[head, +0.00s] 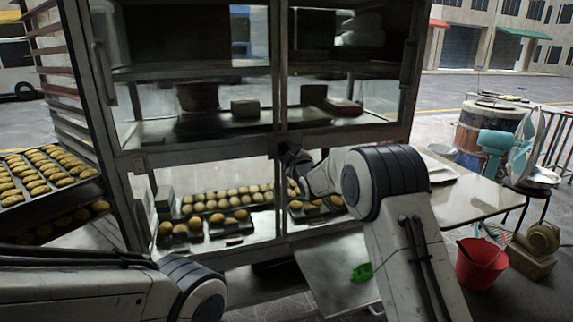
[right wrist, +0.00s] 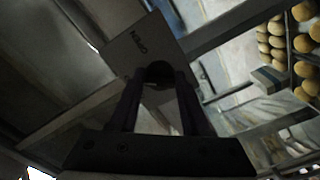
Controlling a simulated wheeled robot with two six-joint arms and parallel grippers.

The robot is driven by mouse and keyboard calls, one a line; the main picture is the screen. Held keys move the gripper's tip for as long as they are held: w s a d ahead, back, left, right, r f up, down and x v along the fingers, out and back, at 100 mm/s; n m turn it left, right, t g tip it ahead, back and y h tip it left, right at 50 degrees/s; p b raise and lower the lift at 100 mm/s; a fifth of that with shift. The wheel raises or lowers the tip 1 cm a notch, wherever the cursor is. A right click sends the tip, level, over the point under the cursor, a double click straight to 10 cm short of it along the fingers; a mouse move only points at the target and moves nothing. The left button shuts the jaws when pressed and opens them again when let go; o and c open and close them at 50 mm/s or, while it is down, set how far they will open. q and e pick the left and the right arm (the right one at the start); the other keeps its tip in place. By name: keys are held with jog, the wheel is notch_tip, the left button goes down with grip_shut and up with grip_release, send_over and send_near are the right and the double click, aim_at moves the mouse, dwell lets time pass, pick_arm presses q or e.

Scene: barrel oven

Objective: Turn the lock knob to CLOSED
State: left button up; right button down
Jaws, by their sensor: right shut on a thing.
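The lock knob (right wrist: 158,72) is a dark rounded piece at the tips of my right gripper's fingers in the right wrist view. A grey plate (right wrist: 178,43) lies behind it, with small upside-down lettering that appears to read OPEN. My right gripper (right wrist: 159,88) is shut on the knob, one finger on each side. In the head view my right gripper (head: 290,156) is at the middle of the cabinet front, where the doors meet, partly hidden by my arm. The knob's exact angle is too dark to tell. My left arm shows at lower left, but its gripper is out of view.
The glass-fronted cabinet (head: 205,143) holds trays of buns in its lower part. A rack of bun trays (head: 45,178) stands left. At right are a table (head: 470,190), a red bucket (head: 481,264) and a barrel (head: 485,132). A green item (head: 362,272) lies low in front.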

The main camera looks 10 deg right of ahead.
jog(key=shift+n+b, duration=3.7)
jog(key=shift+b, duration=0.5)
jog(key=shift+c, duration=1.9)
grip_release()
jog(key=s+d+b, duration=0.1)
jog(key=s+d, duration=0.1)
jog(key=s, duration=0.8)
jog(key=shift+s+b, duration=0.15)
jog(key=shift+b, duration=0.2)
